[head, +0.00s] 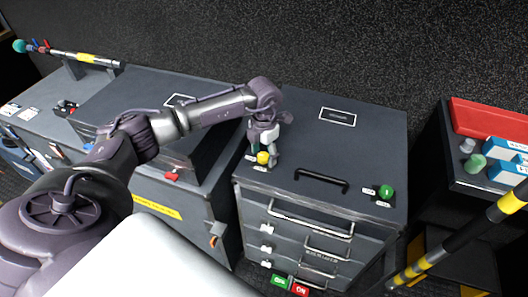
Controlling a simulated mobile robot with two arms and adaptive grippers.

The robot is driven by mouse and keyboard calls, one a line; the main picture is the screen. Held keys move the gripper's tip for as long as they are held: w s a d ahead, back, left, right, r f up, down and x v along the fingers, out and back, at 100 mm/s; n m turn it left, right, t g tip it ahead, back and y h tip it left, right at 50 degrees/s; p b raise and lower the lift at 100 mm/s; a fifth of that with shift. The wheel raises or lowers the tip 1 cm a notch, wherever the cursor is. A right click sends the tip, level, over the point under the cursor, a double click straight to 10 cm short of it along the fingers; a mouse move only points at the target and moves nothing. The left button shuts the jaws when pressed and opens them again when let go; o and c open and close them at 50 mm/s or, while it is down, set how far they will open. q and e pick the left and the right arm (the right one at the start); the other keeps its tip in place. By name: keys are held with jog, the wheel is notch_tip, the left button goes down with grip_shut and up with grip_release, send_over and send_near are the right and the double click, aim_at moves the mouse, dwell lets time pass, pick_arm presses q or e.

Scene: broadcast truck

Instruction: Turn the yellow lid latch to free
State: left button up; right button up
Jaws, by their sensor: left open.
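The yellow lid latch (263,157) is a small round yellow knob at the front left of the dark cabinet's top (300,137). My left arm reaches in from the left, and my left gripper (264,146) points down just above and behind the yellow latch. The gripper is open. Whether its fingers touch the latch is too small to tell. Small white labels lie beside the latch, too small to read. My right gripper is out of view.
A black handle (321,180) and a green knob (386,191) are on the same cabinet top. Drawers with metal handles (311,218) are below. A yellow-and-black striped pole (461,238) crosses the right side. A red box (490,129) stands at far right.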

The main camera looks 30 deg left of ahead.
pick_arm(q)
jog(key=c, duration=1.1)
jog(key=shift+c, duration=0.2)
